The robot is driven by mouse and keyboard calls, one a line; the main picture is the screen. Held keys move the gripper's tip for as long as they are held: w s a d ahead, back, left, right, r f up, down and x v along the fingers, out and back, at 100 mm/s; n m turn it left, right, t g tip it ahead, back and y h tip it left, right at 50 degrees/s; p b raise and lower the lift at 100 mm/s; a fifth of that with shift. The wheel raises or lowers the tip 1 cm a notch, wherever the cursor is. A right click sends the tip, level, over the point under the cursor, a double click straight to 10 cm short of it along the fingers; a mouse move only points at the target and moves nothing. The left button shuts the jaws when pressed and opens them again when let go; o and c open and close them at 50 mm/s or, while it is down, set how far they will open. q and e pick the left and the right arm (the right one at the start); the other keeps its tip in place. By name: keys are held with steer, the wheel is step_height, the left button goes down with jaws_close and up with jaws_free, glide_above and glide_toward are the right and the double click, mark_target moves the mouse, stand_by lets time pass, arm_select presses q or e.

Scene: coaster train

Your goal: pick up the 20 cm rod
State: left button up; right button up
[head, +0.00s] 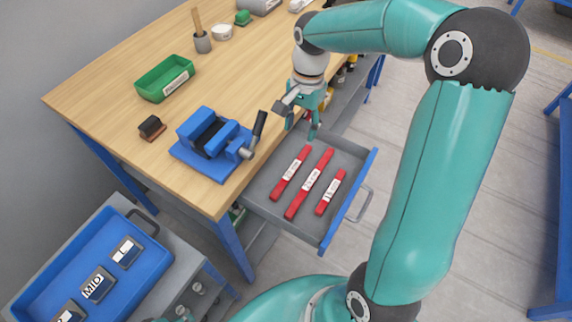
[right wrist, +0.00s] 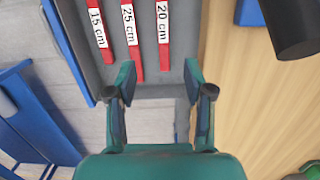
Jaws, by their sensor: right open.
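Three red rods with white labels lie side by side in the open grey drawer (head: 268,205). The 20 cm rod (head: 290,173) is the one closest to the workbench; its label reads in the right wrist view (right wrist: 164,56). The 25 cm rod (head: 310,184) is in the middle and the 15 cm rod (head: 330,193) is on the outer side. My right gripper (head: 301,127) is open and empty, above the drawer's back end, apart from the rods. In the right wrist view its fingers (right wrist: 159,82) are spread below the 20 cm rod's end.
A blue vise (head: 210,142) with a dark handle stands on the wooden workbench (head: 125,95) beside the drawer. A green bin (head: 164,78) stands farther back. A blue tray (head: 58,255) with labelled blocks sits on a cart at lower left. Floor right of the drawer is clear.

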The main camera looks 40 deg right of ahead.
glide_above(291, 169)
steer(key=f, duration=0.9)
steer(key=shift+d+f, duration=0.3)
steer(key=shift+f, duration=0.05)
steer(key=shift+a+f+p, duration=0.2)
steer(key=shift+f+p, duration=0.45)
steer(key=shift+f, duration=2)
steer(key=shift+c, duration=0.2)
jaws_close()
